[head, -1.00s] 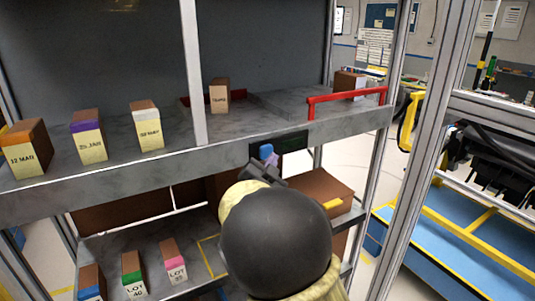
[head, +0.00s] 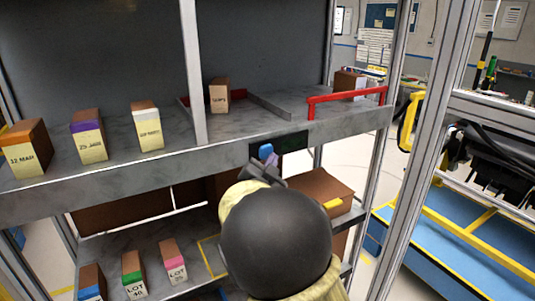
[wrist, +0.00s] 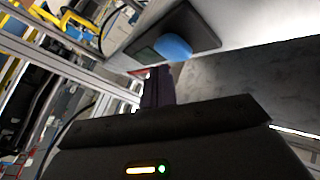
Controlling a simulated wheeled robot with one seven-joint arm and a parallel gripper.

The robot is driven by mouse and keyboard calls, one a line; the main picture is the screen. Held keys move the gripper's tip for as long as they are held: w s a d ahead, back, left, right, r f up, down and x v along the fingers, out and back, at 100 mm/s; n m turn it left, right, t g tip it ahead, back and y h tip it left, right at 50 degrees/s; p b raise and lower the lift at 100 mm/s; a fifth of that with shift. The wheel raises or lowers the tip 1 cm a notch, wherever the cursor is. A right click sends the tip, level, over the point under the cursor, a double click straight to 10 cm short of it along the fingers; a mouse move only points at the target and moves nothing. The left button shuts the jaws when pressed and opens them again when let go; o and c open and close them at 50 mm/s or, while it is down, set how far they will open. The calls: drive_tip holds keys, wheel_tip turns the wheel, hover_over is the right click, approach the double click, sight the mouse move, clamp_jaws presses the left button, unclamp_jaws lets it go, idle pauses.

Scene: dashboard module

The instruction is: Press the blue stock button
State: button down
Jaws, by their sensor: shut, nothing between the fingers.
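The blue button (head: 266,151) sits on a dark panel (head: 292,142) on the front edge of the upper shelf. In the wrist view the button (wrist: 173,47) is a rounded blue cap standing out from its dark panel (wrist: 190,32). My gripper (head: 272,164) is shut and empty, its tips just below and in front of the button. In the wrist view the gripper tips (wrist: 160,72) lie right by the button's edge; I cannot tell whether they touch it. My wrist hides part of the area below the button in the head view.
The upper shelf holds several labelled boxes (head: 150,127), an upright box (head: 220,95) and a red rail (head: 345,98). The lower shelf holds labelled boxes (head: 133,270) and a brown carton (head: 318,190). A metal post (head: 193,70) stands left of the button.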

drive_tip(key=shift+w, duration=0.1)
drive_tip(key=shift+w+a, duration=0.2)
drive_tip(key=shift+w, duration=0.1)
drive_tip(key=shift+w+a, duration=0.3)
drive_tip(key=shift+w, duration=0.05)
idle(1.2)
drive_tip(key=shift+s, duration=0.1)
drive_tip(key=shift+s+d+b, duration=0.5)
drive_tip(key=shift+s+b, duration=0.15)
drive_tip(key=shift+b, duration=0.1)
drive_tip(key=s+d+b, duration=0.1)
drive_tip(key=s, duration=0.1)
drive_tip(key=s+d+b, duration=0.1)
drive_tip(key=s, duration=0.1)
drive_tip(key=shift+d+b, duration=0.3)
drive_tip(key=shift+d, duration=0.1)
